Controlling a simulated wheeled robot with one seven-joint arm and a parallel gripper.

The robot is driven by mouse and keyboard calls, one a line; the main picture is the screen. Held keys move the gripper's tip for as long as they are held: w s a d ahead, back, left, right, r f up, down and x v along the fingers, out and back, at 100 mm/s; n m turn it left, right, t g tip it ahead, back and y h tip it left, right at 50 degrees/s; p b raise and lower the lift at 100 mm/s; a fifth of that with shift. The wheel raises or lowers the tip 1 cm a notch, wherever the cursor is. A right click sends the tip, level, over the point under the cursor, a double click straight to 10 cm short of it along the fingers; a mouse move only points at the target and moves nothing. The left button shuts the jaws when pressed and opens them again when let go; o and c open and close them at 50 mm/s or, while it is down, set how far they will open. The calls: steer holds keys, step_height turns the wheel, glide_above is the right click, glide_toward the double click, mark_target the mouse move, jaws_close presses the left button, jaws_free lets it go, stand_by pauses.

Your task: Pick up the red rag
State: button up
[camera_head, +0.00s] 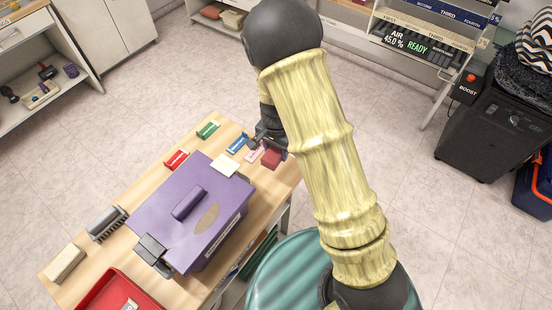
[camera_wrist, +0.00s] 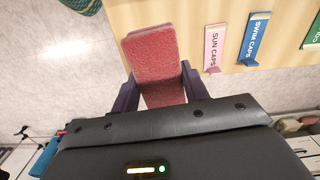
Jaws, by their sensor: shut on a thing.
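The red rag (camera_wrist: 155,62) is a flat, reddish folded piece in the wrist view. It lies between the two fingers of my gripper (camera_wrist: 157,92), which are shut on it from both sides. In the head view the rag (camera_head: 271,158) shows as a small dark red block near the far right corner of the wooden table. My gripper (camera_head: 268,143) is there beside it, partly hidden by my arm. I cannot tell whether the rag still touches the table.
The wooden table (camera_head: 75,258) bears a purple box (camera_head: 155,213), a red tray (camera_head: 90,297), a brush (camera_head: 106,223) and several coloured label holders, including the pink one (camera_wrist: 213,48) close to the rag. A black bin (camera_head: 490,135) stands right; floor (camera_head: 440,230) is open between.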

steer(key=shift+r, duration=0.55)
